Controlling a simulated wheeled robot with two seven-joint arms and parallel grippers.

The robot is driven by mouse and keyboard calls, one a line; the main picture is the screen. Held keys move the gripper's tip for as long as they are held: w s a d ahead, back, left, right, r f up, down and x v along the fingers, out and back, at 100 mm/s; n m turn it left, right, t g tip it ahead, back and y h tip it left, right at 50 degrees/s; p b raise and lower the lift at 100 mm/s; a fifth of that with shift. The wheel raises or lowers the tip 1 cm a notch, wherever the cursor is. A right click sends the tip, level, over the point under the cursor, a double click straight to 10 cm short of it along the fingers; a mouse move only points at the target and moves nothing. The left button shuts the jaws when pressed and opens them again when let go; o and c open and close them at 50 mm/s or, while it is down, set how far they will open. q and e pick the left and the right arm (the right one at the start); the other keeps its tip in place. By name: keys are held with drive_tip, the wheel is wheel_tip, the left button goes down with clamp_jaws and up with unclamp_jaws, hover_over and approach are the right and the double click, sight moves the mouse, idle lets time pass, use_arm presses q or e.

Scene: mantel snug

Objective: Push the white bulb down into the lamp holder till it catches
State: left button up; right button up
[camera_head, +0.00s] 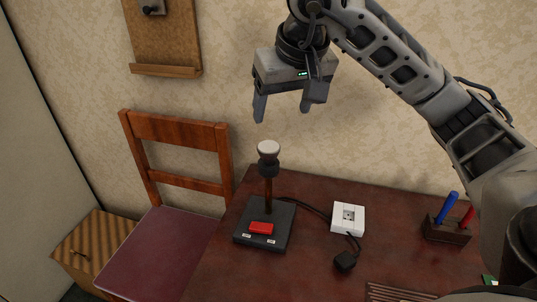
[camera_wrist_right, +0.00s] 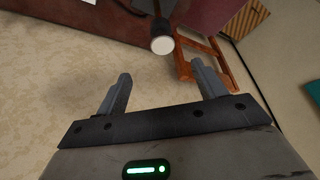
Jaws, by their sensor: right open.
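The white bulb (camera_head: 268,147) sits at the top of the dark lamp holder (camera_head: 268,167) on a thin upright stem. The stem rises from a black base (camera_head: 252,236) with a red switch (camera_head: 261,228) on the table. My right gripper (camera_head: 282,114) is open and empty above the bulb, with clear air between. In the right wrist view the bulb (camera_wrist_right: 162,45) shows as a pale disc beyond the two spread fingers (camera_wrist_right: 160,88). I cannot tell how deep the bulb sits in the holder. My left gripper is not in view.
A white wall socket box (camera_head: 347,214) and a black plug (camera_head: 345,261) on a cord lie right of the lamp. A holder (camera_head: 446,231) with a blue and a red tool stands at the table's right. A wooden chair (camera_head: 177,188) stands left of the table.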

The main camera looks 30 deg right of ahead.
approach(269, 147)
drive_tip(key=x, duration=0.4)
drive_tip(key=shift+d+f, duration=0.2)
drive_tip(key=shift+f, duration=0.2)
drive_tip(key=p+x, duration=0.1)
drive_tip(key=x, duration=0.4)
drive_tip(key=shift+w+a, duration=0.1)
drive_tip(key=shift+a, duration=0.05)
drive_tip(key=c, duration=1.1)
drive_tip(key=shift+r, duration=0.1)
